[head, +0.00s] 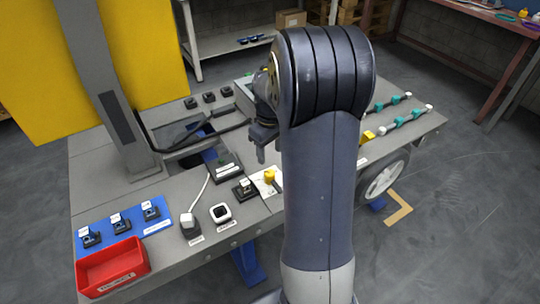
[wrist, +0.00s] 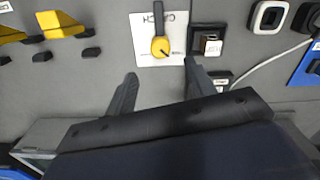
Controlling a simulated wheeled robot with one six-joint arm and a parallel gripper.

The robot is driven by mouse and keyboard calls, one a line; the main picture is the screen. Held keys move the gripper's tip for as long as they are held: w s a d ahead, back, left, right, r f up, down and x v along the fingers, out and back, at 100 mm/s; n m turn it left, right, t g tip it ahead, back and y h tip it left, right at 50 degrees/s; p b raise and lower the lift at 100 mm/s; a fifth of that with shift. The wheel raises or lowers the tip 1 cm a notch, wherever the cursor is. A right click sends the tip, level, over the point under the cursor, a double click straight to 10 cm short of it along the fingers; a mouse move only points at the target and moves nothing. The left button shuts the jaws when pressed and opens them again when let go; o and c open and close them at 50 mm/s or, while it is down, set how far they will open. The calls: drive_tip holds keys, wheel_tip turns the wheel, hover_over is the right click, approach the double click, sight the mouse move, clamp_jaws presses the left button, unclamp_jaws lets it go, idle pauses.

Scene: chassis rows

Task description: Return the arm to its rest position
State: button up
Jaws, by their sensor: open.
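My gripper (wrist: 158,90) is open and empty in the wrist view, its two dark fingers apart above the grey table. In the head view my gripper (head: 264,150) shows in part to the left of my large dark arm link, which hides the rest. Past the fingertips in the wrist view lies a white plate with a yellow rotary handle (wrist: 160,46), clear of the fingers. The same yellow handle stands near the table's middle in the head view (head: 270,177).
The grey table (head: 120,185) holds a red bin (head: 112,268), a blue mat (head: 103,238) with small dark devices, a white plug-like part (head: 189,225) on a cable and a white square frame (head: 220,213). A grey column (head: 108,90) rises at left. Teal-and-white rods (head: 392,100) lie at right.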

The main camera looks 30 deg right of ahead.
sight(270, 173)
drive_tip(key=shift+f, duration=0.1)
wheel_tip(270, 173, down, 11)
drive_tip(key=shift+r+b, duration=0.1)
drive_tip(key=shift+b, duration=0.85)
drive_tip(key=shift+r+m, duration=0.1)
drive_tip(key=shift+m, duration=0.2)
